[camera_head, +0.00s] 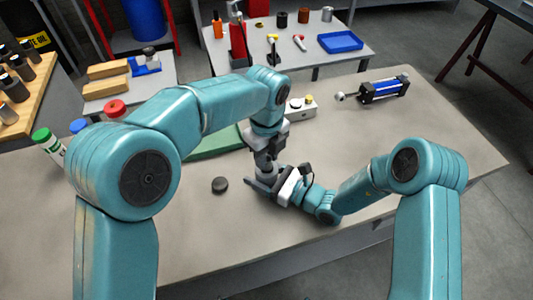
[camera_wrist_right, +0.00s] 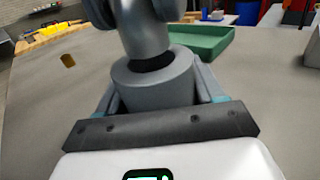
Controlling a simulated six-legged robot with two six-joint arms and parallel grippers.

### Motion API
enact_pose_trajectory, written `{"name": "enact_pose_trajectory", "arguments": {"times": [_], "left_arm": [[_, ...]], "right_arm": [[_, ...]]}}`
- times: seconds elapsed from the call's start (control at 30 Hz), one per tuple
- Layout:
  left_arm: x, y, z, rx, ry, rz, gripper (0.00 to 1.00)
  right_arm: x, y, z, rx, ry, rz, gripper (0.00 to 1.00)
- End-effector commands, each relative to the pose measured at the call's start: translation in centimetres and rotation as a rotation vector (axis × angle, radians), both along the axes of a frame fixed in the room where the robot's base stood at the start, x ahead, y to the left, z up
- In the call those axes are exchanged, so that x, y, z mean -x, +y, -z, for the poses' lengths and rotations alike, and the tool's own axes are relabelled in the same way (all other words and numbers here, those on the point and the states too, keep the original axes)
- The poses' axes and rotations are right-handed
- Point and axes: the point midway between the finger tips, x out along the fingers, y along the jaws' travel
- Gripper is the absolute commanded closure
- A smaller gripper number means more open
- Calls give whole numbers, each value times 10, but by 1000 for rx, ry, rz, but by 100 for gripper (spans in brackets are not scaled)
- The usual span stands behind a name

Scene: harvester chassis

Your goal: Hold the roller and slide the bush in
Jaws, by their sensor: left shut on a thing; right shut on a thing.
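The roller, a thick grey cylinder, stands upright in the right wrist view (camera_wrist_right: 153,88), with a dark round opening or ring at its top. My right gripper (camera_head: 264,182) is shut around its sides, low over the bench. My left gripper (camera_head: 264,150) points down from above, directly over the roller. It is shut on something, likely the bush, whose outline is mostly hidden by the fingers.
A green tray (camera_head: 215,142) lies behind the grippers. The bench's right side is clear.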

Motion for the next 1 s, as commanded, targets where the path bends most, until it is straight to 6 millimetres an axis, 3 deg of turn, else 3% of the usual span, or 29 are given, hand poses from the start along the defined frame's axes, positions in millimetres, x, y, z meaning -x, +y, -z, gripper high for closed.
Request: {"name": "enact_pose_trajectory", "arguments": {"times": [1.0], "left_arm": [[0,0,6,1,-1,0,100]], "right_arm": [[0,0,0,0,0,1,88]]}}
